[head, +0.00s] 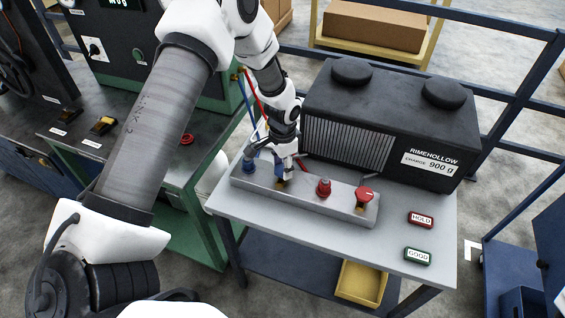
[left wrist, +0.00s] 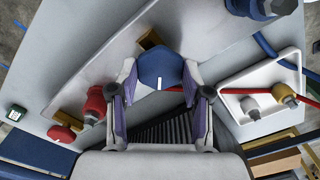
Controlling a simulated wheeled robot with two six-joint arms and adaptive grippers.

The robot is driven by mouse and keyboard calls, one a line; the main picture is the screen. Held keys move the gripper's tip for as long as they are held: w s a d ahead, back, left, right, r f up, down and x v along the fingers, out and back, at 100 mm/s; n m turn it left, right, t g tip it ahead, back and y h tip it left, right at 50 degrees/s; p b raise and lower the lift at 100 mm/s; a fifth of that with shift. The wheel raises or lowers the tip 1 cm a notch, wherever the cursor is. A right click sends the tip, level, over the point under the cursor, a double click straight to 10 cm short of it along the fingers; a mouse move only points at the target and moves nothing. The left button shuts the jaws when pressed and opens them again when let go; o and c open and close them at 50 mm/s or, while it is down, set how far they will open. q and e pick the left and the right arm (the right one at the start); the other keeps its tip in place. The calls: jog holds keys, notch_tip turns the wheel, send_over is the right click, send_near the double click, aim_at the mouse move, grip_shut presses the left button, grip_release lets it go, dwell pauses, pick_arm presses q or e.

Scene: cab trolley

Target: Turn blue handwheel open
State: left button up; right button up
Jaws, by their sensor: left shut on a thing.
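The blue handwheel (left wrist: 160,68) shows in the left wrist view, with a short white mark on its face. It sits between the two fingers of my left gripper (left wrist: 160,82), which is shut on it from both sides. In the head view my left gripper (head: 284,172) reaches down to the grey manifold block (head: 301,199). There the gripper mostly hides the blue handwheel. A red handwheel (head: 365,194) stands on the right end of the block and also shows in the left wrist view (left wrist: 61,134). My right gripper is not in view.
A blue fitting (head: 249,166) and a red fitting (head: 323,187) stand on the block either side of my gripper. The black Rimehollow unit (head: 385,127) stands close behind. HOLD (head: 421,219) and GOOD (head: 418,256) tags lie at the trolley's right front.

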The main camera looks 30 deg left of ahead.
aim_at(283, 168)
pick_arm(q)
jog(key=n, duration=0.2)
jog(key=n+p, duration=0.1)
jog(key=n, duration=0.1)
jog(key=shift+s+n, duration=0.2)
jog(key=shift+n, duration=0.1)
jog(key=shift+f+n+p, duration=0.1)
jog(key=shift+n+p, duration=0.6)
jog(key=shift+n, duration=1)
jog(key=o, duration=1.2)
jog(key=shift+w, duration=0.1)
jog(key=shift+c, duration=0.2)
jog(key=shift+w+r, duration=0.1)
jog(key=shift+r, duration=0.1)
notch_tip(283, 168, up, 12)
jog(key=shift+f, duration=0.2)
